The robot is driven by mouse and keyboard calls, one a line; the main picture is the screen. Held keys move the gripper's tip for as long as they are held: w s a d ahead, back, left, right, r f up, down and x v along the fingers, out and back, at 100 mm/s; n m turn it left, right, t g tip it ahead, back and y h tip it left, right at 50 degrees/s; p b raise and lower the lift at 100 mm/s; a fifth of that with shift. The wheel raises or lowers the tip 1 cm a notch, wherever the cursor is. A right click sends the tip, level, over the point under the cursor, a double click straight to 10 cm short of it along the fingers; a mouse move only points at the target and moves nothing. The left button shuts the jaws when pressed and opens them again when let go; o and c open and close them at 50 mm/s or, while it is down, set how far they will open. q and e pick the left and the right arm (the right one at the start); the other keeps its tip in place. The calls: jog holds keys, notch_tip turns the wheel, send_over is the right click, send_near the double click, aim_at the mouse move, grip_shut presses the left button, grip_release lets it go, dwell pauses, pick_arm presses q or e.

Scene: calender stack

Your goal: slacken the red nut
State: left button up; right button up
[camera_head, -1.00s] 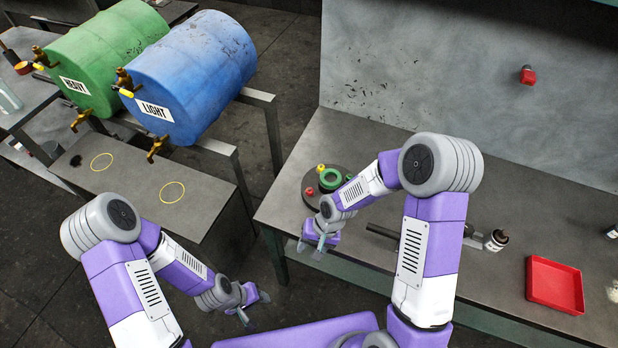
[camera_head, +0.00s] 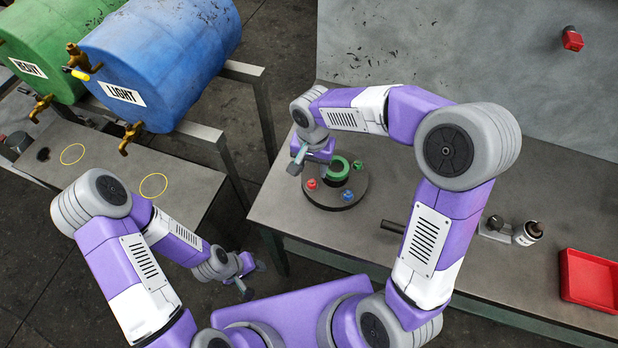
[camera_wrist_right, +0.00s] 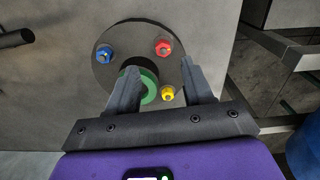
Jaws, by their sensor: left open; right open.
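The red nut (camera_head: 311,184) sits on a dark round plate (camera_head: 324,204) on the bench, and it also shows in the right wrist view (camera_wrist_right: 164,48). A green ring (camera_head: 339,168) is at the plate's middle. A blue nut (camera_head: 347,194) and a green nut (camera_head: 358,165) are on the plate in the head view. A yellow nut (camera_wrist_right: 167,93) shows in the right wrist view. My right gripper (camera_wrist_right: 158,72) is open and empty above the plate, with the red nut beyond its fingertips. My left gripper (camera_head: 252,278) is open and empty, low beside the bench.
A blue drum (camera_head: 165,60) and a green drum (camera_head: 45,45) are at the left. A back panel (camera_head: 430,60) stands behind the bench.

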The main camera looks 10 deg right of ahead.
aim_at(311, 183)
jog(key=shift+w+f+b, duration=0.2)
jog(key=shift+w+f, duration=0.1)
jog(key=shift+f, duration=0.2)
jog(key=shift+w+f+b, duration=0.15)
jog(key=shift+w+f, duration=0.15)
jog(key=shift+f, duration=0.2)
pick_arm(q)
jog(key=shift+w+f+b, duration=0.2)
jog(key=shift+f+b, duration=0.1)
jog(key=shift+f, duration=0.35)
jog(key=shift+w+f+b, duration=0.15)
jog(key=shift+f+b, duration=0.15)
jog(key=shift+f, duration=0.35)
pick_arm(e)
jog(key=shift+s+f, duration=0.2)
jog(key=shift+f, duration=3.25)
grip_shut()
jog(key=shift+n, duration=0.4)
